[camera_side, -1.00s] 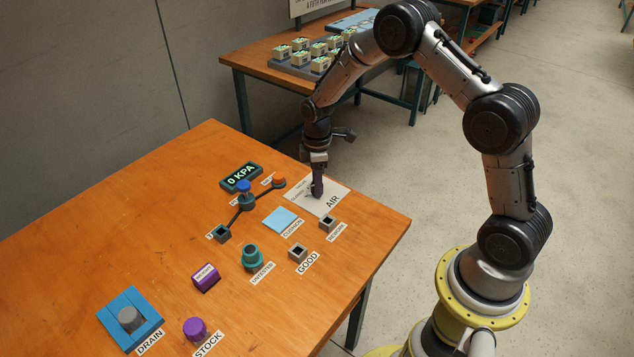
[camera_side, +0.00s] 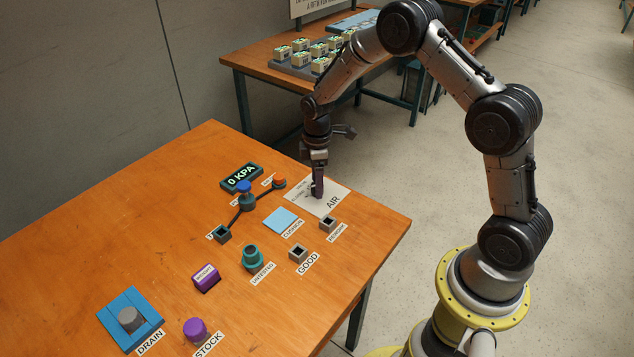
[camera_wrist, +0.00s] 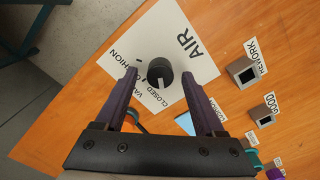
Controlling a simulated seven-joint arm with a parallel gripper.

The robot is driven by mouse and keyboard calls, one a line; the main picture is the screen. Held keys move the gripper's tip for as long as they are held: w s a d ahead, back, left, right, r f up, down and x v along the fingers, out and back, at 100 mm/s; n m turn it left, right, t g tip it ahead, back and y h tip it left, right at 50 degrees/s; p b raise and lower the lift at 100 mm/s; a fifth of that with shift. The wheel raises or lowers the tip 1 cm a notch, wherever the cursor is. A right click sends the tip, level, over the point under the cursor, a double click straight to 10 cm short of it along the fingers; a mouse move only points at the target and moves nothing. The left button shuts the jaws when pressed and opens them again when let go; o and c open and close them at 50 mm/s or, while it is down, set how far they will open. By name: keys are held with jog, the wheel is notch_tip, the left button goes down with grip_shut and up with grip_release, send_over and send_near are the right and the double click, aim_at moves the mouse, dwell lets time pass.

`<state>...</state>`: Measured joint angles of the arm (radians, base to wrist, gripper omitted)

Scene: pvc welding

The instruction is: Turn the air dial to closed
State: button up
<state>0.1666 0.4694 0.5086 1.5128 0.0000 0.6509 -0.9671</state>
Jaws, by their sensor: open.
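The air dial (camera_wrist: 160,70) is a round dark knob on a white plate (camera_wrist: 205,65) printed AIR, with the word CLOSED beside the knob. A pale mark shows on the knob's lower side in the wrist view, toward that word; its exact setting is hard to read. My gripper (camera_wrist: 159,77) is open, pointing down, with one purple finger on either side of the knob and visible gaps between. In the side view my gripper (camera_side: 317,189) is low over the white plate (camera_side: 332,195) and hides the knob.
A gauge (camera_side: 241,178) reads 0 KPA, left of the plate. A blue valve knob (camera_side: 243,187) and an orange one (camera_side: 279,181) stand nearby on dark piping. A blue cushion pad (camera_side: 281,220) and small grey sockets (camera_side: 327,223) lie in front.

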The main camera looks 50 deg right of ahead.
notch_tip(320, 180, up, 13)
dwell(0.3)
jog(key=s+a+r+t, duration=0.25)
jog(key=s+r, duration=0.25)
jog(key=r, duration=0.4)
jog(key=s+a+r+t, duration=0.25)
jog(key=s+r, duration=0.25)
jog(key=r, duration=0.3)
jog(key=s+a+f+m, duration=0.1)
jog(key=s+m, duration=0.3)
jog(key=s, duration=0.5)
jog(key=s+a+f+m, duration=0.1)
jog(key=s+f+m, duration=0.2)
jog(key=s, duration=0.6)
jog(key=shift+a+m+t, duration=0.25)
jog(key=shift+m+t, duration=0.05)
jog(key=shift+m, duration=0.8)
